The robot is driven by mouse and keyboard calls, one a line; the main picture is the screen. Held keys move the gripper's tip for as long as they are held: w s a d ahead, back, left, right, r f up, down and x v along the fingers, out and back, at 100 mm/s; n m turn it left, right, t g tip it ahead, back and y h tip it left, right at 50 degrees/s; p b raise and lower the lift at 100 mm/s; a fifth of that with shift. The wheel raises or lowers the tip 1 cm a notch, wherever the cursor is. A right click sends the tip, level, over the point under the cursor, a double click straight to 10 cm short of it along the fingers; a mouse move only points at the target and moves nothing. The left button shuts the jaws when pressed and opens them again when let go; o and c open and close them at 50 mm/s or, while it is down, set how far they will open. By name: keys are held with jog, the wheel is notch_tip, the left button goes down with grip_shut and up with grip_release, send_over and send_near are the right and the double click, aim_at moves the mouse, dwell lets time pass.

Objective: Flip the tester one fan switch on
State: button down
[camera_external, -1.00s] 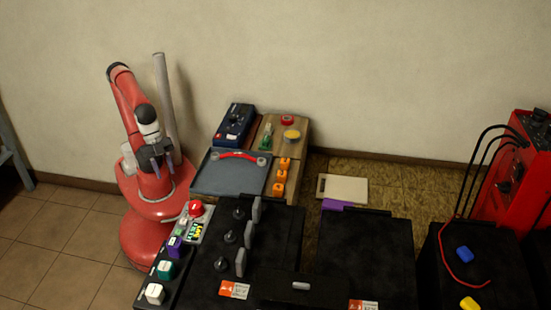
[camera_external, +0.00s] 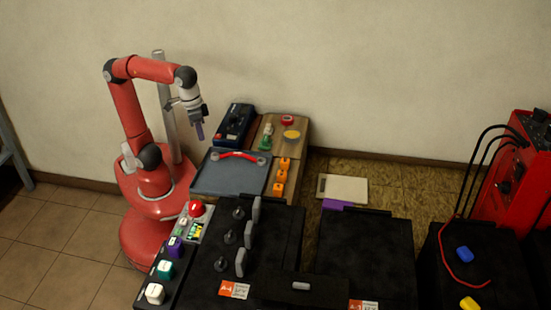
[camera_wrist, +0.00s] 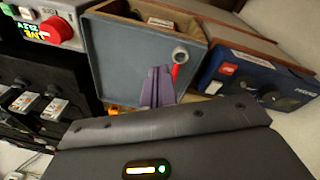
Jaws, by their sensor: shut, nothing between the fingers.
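A grey unit with a lit display and red button (camera_external: 197,228) stands in front. I cannot tell which unit is tester one; no fan switch label is readable.
A wooden tray (camera_external: 300,147) holds a red-topped and a yellow item, with orange blocks (camera_external: 281,176) nearby. Black batteries (camera_external: 365,255) fill the front. White, teal and purple switches (camera_external: 165,270) line the left front. A red charger (camera_external: 515,180) stands far right.

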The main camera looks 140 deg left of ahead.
jog(key=a+r+n+g, duration=0.1)
jog(key=a+r+n, duration=0.3)
jog(key=a+n, duration=0.3)
notch_tip(320, 180, up, 3)
jog(key=n+g+h, duration=0.2)
jog(key=n, duration=0.4)
send_over(228, 136)
jog(key=w+a, duration=0.1)
jog(key=a, duration=0.1)
jog(key=shift+w+d+r+p, duration=0.1)
jog(key=shift+w+r+p, duration=0.1)
jog(key=shift+p, duration=0.15)
jog(key=f+b, duration=0.1)
jog(key=f, duration=0.3)
jog(key=d+f+b, duration=0.1)
jog(key=f, duration=0.4)
jog(key=s+f+b, duration=0.1)
jog(key=f, duration=0.4)
jog(key=shift+s+d, duration=0.1)
jog(key=shift+d, duration=0.05)
